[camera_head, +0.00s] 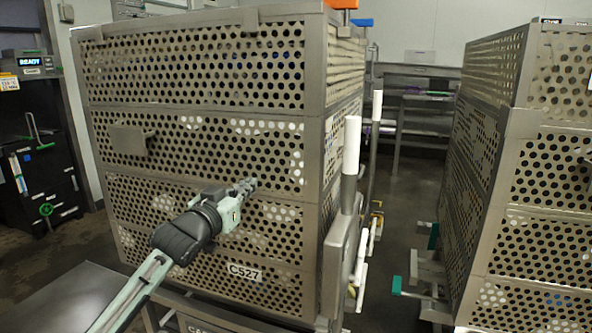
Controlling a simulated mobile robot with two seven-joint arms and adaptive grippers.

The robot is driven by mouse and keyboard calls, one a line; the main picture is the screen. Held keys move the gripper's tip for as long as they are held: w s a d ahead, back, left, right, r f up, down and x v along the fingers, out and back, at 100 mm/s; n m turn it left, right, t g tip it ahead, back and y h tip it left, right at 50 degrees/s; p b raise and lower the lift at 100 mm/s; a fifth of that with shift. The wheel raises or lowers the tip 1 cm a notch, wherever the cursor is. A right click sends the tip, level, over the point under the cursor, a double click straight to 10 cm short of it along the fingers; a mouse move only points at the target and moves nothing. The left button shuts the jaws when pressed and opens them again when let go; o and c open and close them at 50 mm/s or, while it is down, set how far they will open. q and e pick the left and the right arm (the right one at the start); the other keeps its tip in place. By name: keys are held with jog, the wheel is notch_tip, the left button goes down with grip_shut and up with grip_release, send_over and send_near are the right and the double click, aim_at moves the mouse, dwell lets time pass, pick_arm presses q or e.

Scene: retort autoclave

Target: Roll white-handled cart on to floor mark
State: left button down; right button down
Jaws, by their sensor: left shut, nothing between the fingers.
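A white handle (352,145) stands upright on a grey post at the near right corner of a large perforated metal basket stack (205,60). The stack carries a CS27 label (245,272), and a metal cart frame (215,318) shows partly below it. A second upright white handle (377,122) stands farther back on the same side. My left gripper (247,187) is shut and empty in front of the stack's near face, left of the handles. I cannot tell if it touches the face. My right gripper is out of view. No floor mark is visible.
Another perforated stack (545,150) stands at the right, with a floor aisle (400,215) between. Green-tipped parts (398,285) jut low into that aisle. Metal shelving (415,110) is at the back. A black cabinet (45,185) with a READY display stands left.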

aim_at(256, 176)
pick_arm(q)
jog(key=shift+w, duration=0.25)
jog(key=shift+w+r, duration=0.15)
jog(key=x, duration=0.4)
jog(key=shift+f, duration=0.2)
dwell(0.3)
jog(key=shift+w+r, duration=0.15)
jog(key=shift+r, duration=0.15)
